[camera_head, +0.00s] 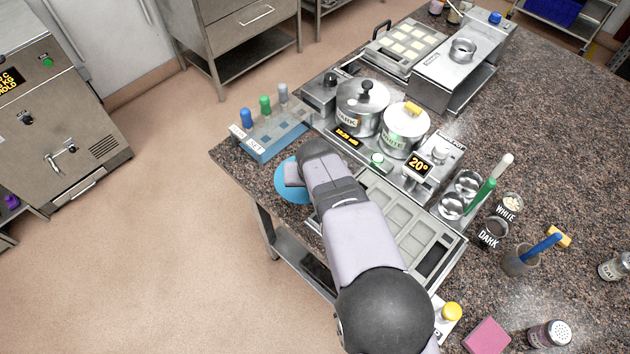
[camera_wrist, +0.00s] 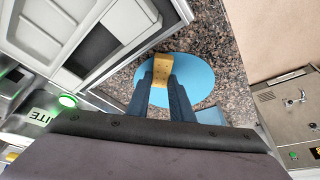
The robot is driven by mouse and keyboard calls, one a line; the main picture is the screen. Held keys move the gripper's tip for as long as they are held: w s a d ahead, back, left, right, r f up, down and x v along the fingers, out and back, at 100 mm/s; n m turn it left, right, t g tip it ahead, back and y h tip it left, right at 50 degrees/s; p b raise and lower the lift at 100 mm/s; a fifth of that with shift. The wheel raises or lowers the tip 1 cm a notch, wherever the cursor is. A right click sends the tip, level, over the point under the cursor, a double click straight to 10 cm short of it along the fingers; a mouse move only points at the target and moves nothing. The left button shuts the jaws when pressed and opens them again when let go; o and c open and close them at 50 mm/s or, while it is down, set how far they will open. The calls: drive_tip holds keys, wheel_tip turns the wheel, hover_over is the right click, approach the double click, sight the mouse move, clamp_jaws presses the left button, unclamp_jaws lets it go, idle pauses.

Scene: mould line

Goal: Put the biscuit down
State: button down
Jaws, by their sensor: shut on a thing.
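The biscuit is a small golden-yellow block with tiny holes (camera_wrist: 162,66), in the wrist view at upper centre. My gripper (camera_wrist: 161,84) has its two dark blue fingers shut on the biscuit's near end. Both are over a round blue mat (camera_wrist: 200,84) on the speckled counter. I cannot tell whether the biscuit touches the mat or is held just above it. In the head view, the blue mat (camera_head: 281,185) shows at the counter's left edge, partly covered by my arm. The biscuit and fingertips are hidden there.
A mould tray (camera_head: 395,212) lies right beside the mat. Steel pots marked DARK (camera_head: 360,122) and WHITE (camera_head: 404,145) stand to the right. The counter's edge is close on the mat's left.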

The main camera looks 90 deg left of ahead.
drive_tip(key=shift+f, duration=0.4)
drive_tip(key=shift+f, duration=0.2)
drive_tip(key=c, duration=1.6)
unclamp_jaws()
drive_tip(key=shift+o, duration=0.2)
drive_tip(key=shift+r, duration=0.2)
drive_tip(key=shift+d+r, duration=0.1)
drive_tip(key=shift+r, duration=0.3)
drive_tip(key=b+v, duration=0.3)
drive_tip(key=v, duration=0.8)
drive_tip(key=shift+b, duration=0.35)
drive_tip(key=shift+w+d+r, duration=0.1)
drive_tip(key=shift+d, duration=0.05)
